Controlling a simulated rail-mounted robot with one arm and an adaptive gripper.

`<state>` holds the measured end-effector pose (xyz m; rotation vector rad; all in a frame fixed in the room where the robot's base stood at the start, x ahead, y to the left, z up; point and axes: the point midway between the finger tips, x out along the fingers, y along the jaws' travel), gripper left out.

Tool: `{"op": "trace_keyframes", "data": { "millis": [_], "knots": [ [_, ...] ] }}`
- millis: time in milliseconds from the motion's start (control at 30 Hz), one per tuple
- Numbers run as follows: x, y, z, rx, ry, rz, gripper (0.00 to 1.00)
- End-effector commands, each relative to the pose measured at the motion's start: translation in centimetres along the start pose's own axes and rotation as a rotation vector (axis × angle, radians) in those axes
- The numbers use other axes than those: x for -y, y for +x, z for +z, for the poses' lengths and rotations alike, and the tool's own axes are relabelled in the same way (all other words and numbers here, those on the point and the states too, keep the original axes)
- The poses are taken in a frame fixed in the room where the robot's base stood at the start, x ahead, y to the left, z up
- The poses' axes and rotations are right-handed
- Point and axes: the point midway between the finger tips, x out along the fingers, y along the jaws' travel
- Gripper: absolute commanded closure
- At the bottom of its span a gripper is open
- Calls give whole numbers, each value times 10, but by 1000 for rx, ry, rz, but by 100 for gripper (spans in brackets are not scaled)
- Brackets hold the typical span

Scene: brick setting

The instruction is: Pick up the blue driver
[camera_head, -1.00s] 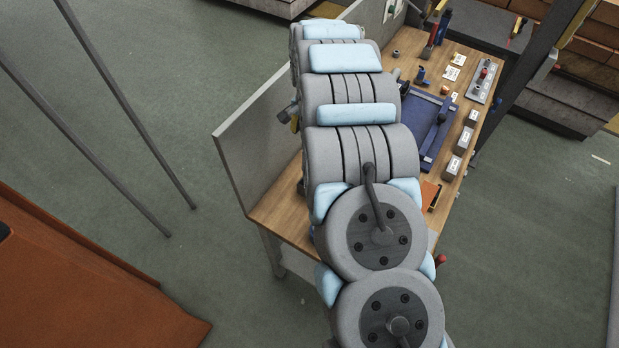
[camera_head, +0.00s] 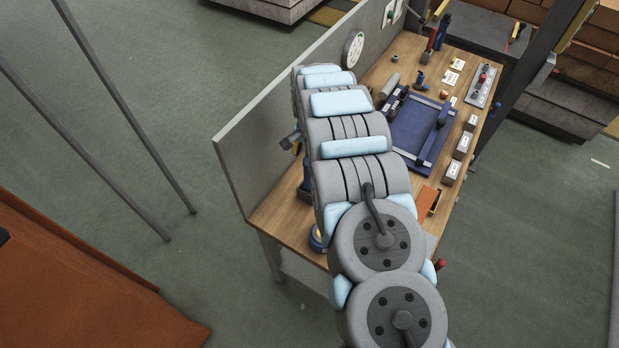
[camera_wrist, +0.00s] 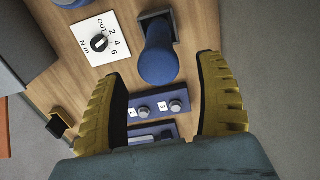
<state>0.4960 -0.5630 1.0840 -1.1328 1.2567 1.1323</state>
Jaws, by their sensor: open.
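The blue driver (camera_wrist: 158,62) shows in the wrist view as a rounded blue handle. It stands in a dark square holder (camera_wrist: 176,25), and its far end is hidden there. My gripper (camera_wrist: 161,72) has two ribbed yellow fingers, spread wide. The driver's rounded end lies between and just beyond the fingertips in the picture, with no visible contact. Nothing is held. In the head view, my arm hides the gripper, and I cannot tell for sure which blue item there is the driver.
In the wrist view, a white dial card (camera_wrist: 103,40) lies left of the driver, and a blue panel with knobs (camera_wrist: 158,107) shows between the fingers. In the head view, the wooden bench (camera_head: 285,205) holds a blue tray (camera_head: 408,128) and has a grey side wall (camera_head: 255,120).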

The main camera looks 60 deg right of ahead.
Motion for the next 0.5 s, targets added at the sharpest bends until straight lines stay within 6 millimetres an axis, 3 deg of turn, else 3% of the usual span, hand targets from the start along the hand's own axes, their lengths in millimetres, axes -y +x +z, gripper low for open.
{"op": "trace_keyframes", "data": {
  "millis": [500],
  "knots": [
    [-1, 35, 1, -1, 0, -1, 28]
  ]
}}
